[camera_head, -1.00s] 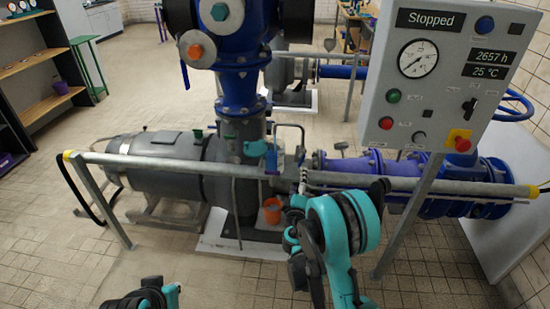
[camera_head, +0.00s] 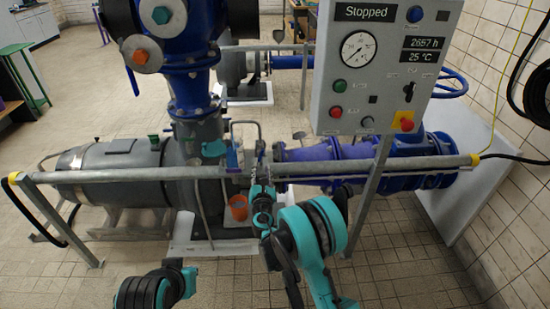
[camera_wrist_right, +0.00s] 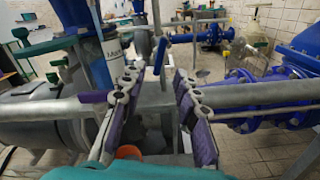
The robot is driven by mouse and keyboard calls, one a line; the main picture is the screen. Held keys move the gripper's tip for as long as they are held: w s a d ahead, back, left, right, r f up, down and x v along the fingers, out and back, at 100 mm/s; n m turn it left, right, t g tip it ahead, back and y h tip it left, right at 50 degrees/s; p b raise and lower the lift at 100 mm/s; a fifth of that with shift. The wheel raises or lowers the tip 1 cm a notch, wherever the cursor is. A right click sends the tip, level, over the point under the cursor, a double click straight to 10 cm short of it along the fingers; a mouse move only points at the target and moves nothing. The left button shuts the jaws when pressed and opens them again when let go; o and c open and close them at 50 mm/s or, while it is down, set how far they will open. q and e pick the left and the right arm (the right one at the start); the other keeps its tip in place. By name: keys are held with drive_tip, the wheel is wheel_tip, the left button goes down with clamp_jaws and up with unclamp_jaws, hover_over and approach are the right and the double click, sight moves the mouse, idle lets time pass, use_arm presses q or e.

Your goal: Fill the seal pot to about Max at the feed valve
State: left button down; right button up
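The seal pot (camera_head: 234,158) is a small clear, bluish cylinder behind the grey rail at the pump. In the right wrist view the seal pot (camera_wrist_right: 98,62) stands upright at upper left, with partly readable lettering. Its liquid level is not clear. A purple lever (camera_wrist_right: 95,97) below it may be the feed valve's handle; I cannot tell for sure. My right gripper (camera_head: 262,182) is at the rail, right of the pot. In the wrist view its fingers (camera_wrist_right: 155,88) are spread with nothing between them. My left arm (camera_head: 160,286) shows at the bottom; its fingertips cannot be made out.
The grey rail (camera_head: 115,174) crosses in front of the pump. An orange cup (camera_head: 238,207) sits low behind it, left of my right gripper. A control box (camera_head: 385,70) reading "Stopped" stands at right. Tiled floor (camera_head: 60,285) is clear at lower left.

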sight(261, 157)
drive_tip(key=w+b, duration=0.2)
drive_tip(key=w, duration=0.4)
drive_tip(key=shift+w+f, duration=0.15)
drive_tip(key=shift+w, duration=0.6)
clamp_jaws()
